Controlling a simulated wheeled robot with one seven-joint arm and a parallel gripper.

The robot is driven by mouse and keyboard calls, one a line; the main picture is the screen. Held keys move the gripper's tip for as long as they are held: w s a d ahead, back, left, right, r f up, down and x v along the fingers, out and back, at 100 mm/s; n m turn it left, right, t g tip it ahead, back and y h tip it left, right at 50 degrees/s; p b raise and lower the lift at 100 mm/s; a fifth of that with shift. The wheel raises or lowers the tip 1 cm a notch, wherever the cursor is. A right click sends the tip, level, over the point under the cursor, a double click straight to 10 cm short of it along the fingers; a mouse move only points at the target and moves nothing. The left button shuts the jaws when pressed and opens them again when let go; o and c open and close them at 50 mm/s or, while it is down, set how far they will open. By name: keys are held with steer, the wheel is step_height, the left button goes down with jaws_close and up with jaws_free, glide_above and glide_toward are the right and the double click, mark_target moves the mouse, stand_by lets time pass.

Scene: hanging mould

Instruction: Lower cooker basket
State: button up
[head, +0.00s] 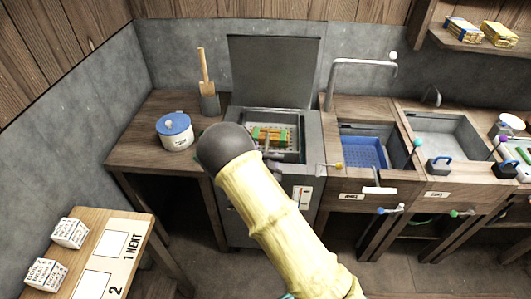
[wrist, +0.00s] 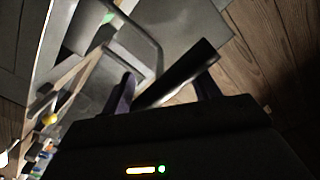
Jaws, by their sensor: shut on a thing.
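The grey cooker (head: 238,230) stands against the back wall with its lid (head: 272,72) raised. The cooker basket (head: 291,136) shows in its top opening, with orange and green contents. My arm hides part of the front of the opening. How high the basket sits is hard to tell. In the wrist view my gripper (wrist: 165,84) has its two dark purple fingers on either side of a dark bar (wrist: 192,72), which looks like the basket's handle. The gripper is shut on this bar. A grey bent frame (wrist: 153,40) shows beyond it. My gripper is hidden in the head view.
A wooden counter (head: 130,140) left of the cooker holds a blue-lidded pot (head: 175,132) and a holder with a wooden paddle (head: 205,72). A blue sink basin (head: 362,152) and tap (head: 330,85) are at right. A table (head: 110,262) with white boxes is at front left.

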step_height(320, 180, down, 11)
steer(key=b, duration=0.9)
steer(key=shift+d+r, duration=0.1)
steer(key=shift+r, duration=0.1)
steer(key=o, duration=1.1)
steer(key=shift+r, duration=0.1)
steer(key=shift+o, duration=0.4)
steer(key=shift+s, duration=0.1)
steer(key=s+b, duration=0.2)
steer(key=s, duration=1.5)
steer(key=shift+s+a, duration=0.15)
steer(key=shift+a, duration=0.15)
